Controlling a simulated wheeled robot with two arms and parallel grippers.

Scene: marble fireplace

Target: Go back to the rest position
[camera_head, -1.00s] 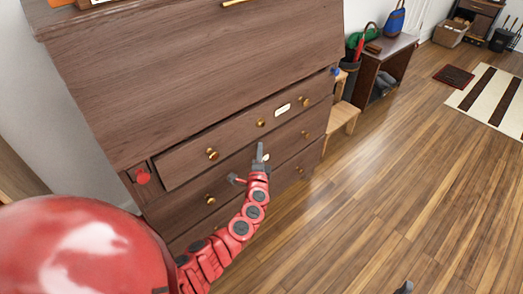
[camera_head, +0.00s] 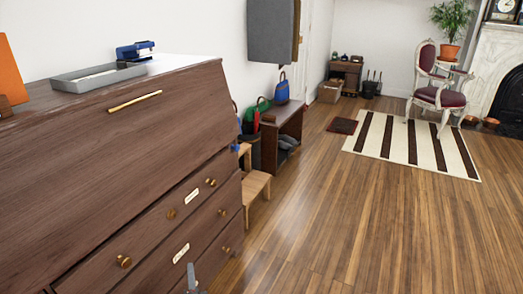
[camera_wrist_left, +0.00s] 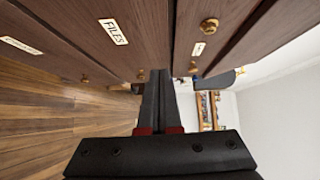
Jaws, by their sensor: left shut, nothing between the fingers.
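My left gripper (camera_head: 192,284) shows only as a grey tip at the bottom edge of the head view, in front of the lower drawers of the wooden desk (camera_head: 110,190). In the left wrist view the two dark fingers (camera_wrist_left: 159,78) are pressed together with nothing between them. They are near the drawer fronts with brass knobs (camera_wrist_left: 209,25) and a "FILES" label (camera_wrist_left: 113,32). I cannot tell whether the fingertips touch the desk. My right gripper is out of view.
A grey tray (camera_head: 98,78) and a blue stapler (camera_head: 135,50) are on top of the desk. A small wooden stool (camera_head: 256,186) and a low shoe bench (camera_head: 284,130) stand beyond it. The wooden floor (camera_head: 350,220) to the right is clear up to the striped rug (camera_head: 412,142).

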